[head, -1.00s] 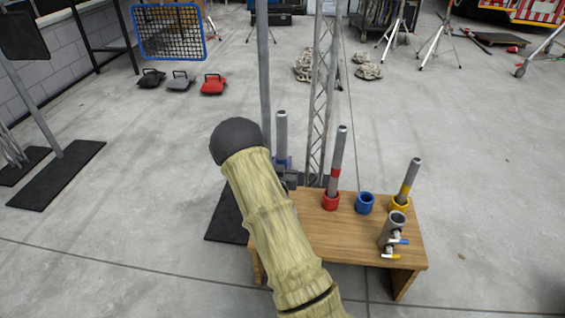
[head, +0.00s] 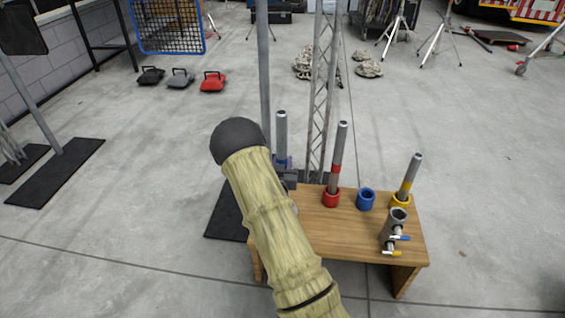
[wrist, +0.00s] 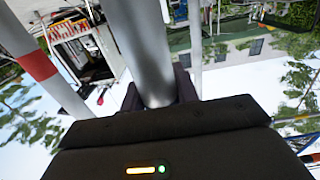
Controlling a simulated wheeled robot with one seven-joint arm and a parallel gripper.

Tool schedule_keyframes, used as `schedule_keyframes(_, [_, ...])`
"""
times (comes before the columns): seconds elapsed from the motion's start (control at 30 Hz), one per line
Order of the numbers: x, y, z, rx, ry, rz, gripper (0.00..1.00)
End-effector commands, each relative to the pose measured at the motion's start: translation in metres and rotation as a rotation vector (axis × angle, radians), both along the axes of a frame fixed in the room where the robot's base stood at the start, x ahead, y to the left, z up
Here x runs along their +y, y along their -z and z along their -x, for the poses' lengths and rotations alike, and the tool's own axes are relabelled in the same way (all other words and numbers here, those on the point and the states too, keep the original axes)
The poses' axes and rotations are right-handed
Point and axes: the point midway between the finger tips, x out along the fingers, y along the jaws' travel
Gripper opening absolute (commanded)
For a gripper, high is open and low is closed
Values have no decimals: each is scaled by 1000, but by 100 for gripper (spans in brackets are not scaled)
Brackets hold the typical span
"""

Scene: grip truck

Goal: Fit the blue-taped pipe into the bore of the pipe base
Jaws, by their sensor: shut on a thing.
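The blue-taped pipe (head: 282,131) is grey and stands roughly upright in the head view, left of the table's back edge. Its blue tape (head: 283,162) shows just above my gripper (head: 287,178), which is shut on it. My arm hides the pipe's lower end. In the wrist view the grey pipe (wrist: 146,45) rises between the dark fingers (wrist: 158,95). The blue pipe base (head: 366,200) is a short ring on the table, right of my gripper, with its bore open and empty.
On the wooden table (head: 345,235), a red-taped pipe (head: 337,150) stands in a red base (head: 331,197). A yellow-taped pipe (head: 410,178) leans right in a yellow base (head: 401,200). A grey holder (head: 392,230) stands in front. A lattice truss (head: 322,95) rises behind.

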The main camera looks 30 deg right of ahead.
Motion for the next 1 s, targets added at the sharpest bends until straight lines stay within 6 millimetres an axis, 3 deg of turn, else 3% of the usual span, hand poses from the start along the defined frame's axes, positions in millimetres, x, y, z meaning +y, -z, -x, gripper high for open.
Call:
schedule_keyframes(0.37, [0, 2, 0, -2, 0, 1, 0])
schedule_keyframes(1.0, [0, 22, 0, -2, 0, 1, 0])
